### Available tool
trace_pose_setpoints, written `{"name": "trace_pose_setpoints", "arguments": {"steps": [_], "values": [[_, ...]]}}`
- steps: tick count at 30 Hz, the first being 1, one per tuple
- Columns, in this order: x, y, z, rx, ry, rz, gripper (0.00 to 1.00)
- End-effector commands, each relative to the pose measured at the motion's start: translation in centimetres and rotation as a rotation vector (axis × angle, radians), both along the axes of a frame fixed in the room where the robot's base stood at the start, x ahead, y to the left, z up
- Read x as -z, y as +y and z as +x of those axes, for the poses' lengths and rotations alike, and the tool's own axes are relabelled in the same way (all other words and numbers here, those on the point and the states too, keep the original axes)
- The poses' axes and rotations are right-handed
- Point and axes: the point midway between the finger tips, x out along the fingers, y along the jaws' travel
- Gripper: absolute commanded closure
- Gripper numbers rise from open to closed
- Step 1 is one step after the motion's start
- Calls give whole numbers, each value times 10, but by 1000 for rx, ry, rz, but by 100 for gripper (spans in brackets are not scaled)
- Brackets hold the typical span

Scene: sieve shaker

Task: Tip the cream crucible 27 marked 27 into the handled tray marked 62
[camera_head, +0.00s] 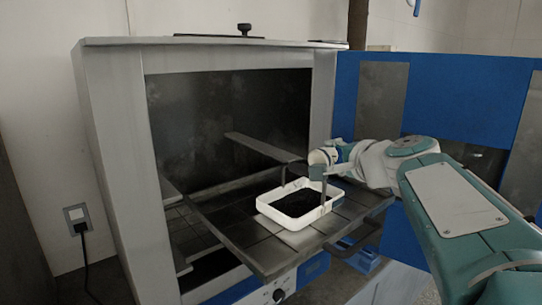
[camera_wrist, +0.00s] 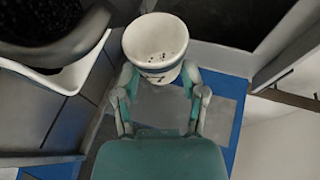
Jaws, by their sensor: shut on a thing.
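The cream crucible (camera_head: 317,157) is held in my gripper (camera_head: 326,172) above the back right part of the tray. It looks tipped, with its mouth toward the left. In the wrist view the crucible (camera_wrist: 153,50) shows its open mouth, with a few dark specks on the pale inside. A dark mark on its wall is only partly readable. My gripper (camera_wrist: 160,88) is shut on its sides. The white handled tray (camera_head: 275,217) holds a dark heap of material and sits below the crucible. Its rim (camera_wrist: 75,80) shows at upper left in the wrist view. I cannot read its mark.
The tray stands on a dark tiled shelf (camera_head: 262,255) pulled out of a grey open cabinet (camera_head: 112,150). A shelf handle (camera_head: 352,243) juts out at the front right. A blue door (camera_head: 460,95) stands open behind my arm. A flat bar (camera_head: 255,146) lies inside the cabinet.

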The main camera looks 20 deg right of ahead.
Motion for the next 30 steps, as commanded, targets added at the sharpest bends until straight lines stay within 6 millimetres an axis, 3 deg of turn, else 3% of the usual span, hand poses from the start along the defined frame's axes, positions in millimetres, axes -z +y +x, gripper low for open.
{"name": "trace_pose_setpoints", "arguments": {"steps": [5, 14, 25, 30], "values": [[0, -3, 2, -1, 46, 93, 94], [0, -3, 2, -1, 54, 110, 94], [-2, -11, 6, 0, 204, 413, 94], [-2, -10, 5, -1, 229, 462, 94]]}}
